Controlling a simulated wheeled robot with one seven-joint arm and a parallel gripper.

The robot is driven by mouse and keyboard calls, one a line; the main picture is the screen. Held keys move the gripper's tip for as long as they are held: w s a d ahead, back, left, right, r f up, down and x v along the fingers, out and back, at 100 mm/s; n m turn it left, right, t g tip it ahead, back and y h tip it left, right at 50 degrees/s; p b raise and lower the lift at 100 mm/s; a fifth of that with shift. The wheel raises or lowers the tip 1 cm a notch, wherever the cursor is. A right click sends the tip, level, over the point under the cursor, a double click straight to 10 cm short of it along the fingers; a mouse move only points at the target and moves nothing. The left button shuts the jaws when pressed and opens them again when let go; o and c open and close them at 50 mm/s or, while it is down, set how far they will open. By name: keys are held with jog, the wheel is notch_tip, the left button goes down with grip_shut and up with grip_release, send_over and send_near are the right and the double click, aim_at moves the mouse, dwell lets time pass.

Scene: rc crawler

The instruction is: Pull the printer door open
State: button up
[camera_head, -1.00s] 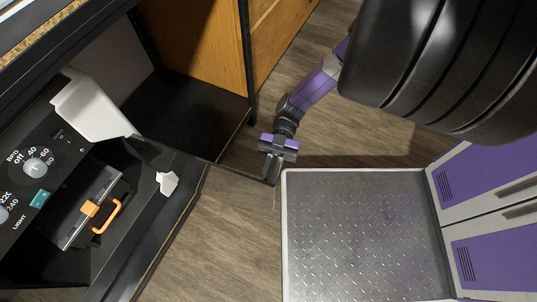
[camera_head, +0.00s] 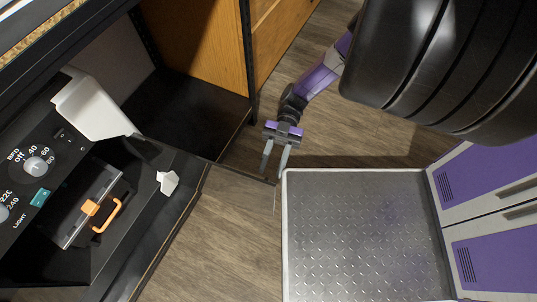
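The printer (camera_head: 40,147) stands on a dark shelf at the left, with dials and a teal light switch on its black panel. Its door (camera_head: 92,207) appears to be the clear and grey panel low on its front, with an orange handle (camera_head: 113,215). The door looks shut. My gripper (camera_head: 274,170) hangs over the floor right of the shelf, well apart from the handle. Its two fingers are spread and nothing shows between them.
A white curved part (camera_head: 97,105) and a small white piece (camera_head: 167,182) sit by the printer. The dark shelf edge (camera_head: 180,222) and a black post (camera_head: 246,50) border the wooden floor (camera_head: 232,225). My own metal-plated base is at the lower right.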

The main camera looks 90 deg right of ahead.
jog(key=v, duration=0.3)
jog(key=shift+d, duration=0.3)
jog(key=shift+s, duration=0.1)
dwell(0.3)
